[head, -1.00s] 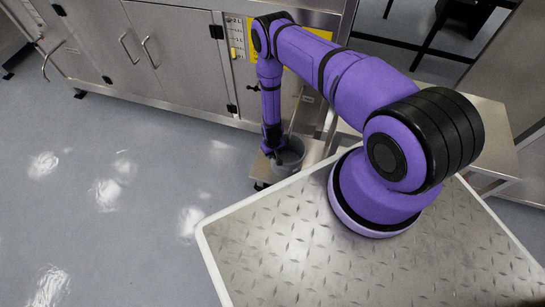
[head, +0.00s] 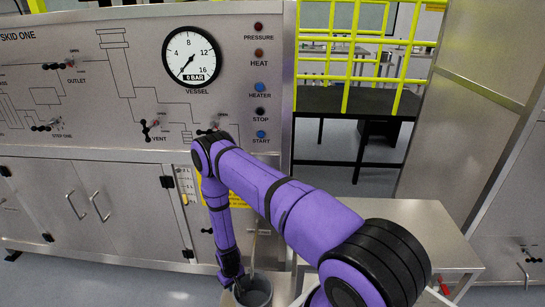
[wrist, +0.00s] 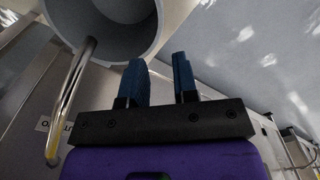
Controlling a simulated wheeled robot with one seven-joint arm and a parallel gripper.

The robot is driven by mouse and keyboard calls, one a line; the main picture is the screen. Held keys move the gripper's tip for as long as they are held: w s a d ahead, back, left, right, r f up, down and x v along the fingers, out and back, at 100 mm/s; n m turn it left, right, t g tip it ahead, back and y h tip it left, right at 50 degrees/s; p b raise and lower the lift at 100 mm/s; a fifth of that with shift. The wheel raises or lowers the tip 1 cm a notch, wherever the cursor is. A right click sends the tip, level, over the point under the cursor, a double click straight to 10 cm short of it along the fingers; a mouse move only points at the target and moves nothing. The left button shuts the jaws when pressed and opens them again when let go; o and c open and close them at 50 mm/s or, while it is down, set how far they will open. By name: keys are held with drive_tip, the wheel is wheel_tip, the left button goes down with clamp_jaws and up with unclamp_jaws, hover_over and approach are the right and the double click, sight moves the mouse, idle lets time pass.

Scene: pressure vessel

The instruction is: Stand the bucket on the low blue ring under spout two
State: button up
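The grey bucket (head: 256,291) is at the bottom of the head view, beside the end of my arm. Its open mouth and thick wall fill the upper left of the wrist view (wrist: 155,40). My gripper (wrist: 160,62) has two blue fingers standing apart, with nothing visibly held between them. In the head view, my gripper (head: 236,284) points down at the bucket's left side. The left finger overlaps the bucket's rim in the wrist view; I cannot tell if they touch. A bent steel spout (wrist: 70,100) reaches the bucket's mouth. I cannot make out a blue ring.
The steel skid panel (head: 110,120) with a gauge (head: 191,56), valves and buttons stands behind my arm. Cabinet doors (head: 85,205) are below it. A steel table (head: 400,235) stands at the right. Open floor (wrist: 250,50) shows beyond the fingers in the wrist view.

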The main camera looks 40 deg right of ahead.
drive_tip(key=w+r+t, duration=0.1)
drive_tip(key=w+r, duration=0.3)
drive_tip(key=r, duration=0.9)
drive_tip(key=w+r, duration=0.3)
drive_tip(key=r, duration=0.9)
drive_tip(key=w+r+t, duration=0.1)
drive_tip(key=w+r, duration=0.3)
drive_tip(key=r, duration=0.9)
drive_tip(key=s+r, duration=0.3)
drive_tip(key=r, duration=1)
drive_tip(key=s+r+t, duration=0.1)
drive_tip(key=s+r, duration=0.6)
drive_tip(key=r, duration=0.3)
drive_tip(key=s+r+t, duration=0.1)
drive_tip(key=s+r, duration=0.5)
drive_tip(key=r, duration=0.3)
drive_tip(key=s+r, duration=0.3)
drive_tip(key=s, duration=0.7)
drive_tip(key=s+r+t, duration=0.1)
drive_tip(key=s+r, duration=0.3)
drive_tip(key=s, duration=0.7)
drive_tip(key=shift+s+a+r, duration=0.2)
drive_tip(key=shift+s+r, duration=0.05)
drive_tip(key=shift+r, duration=0.05)
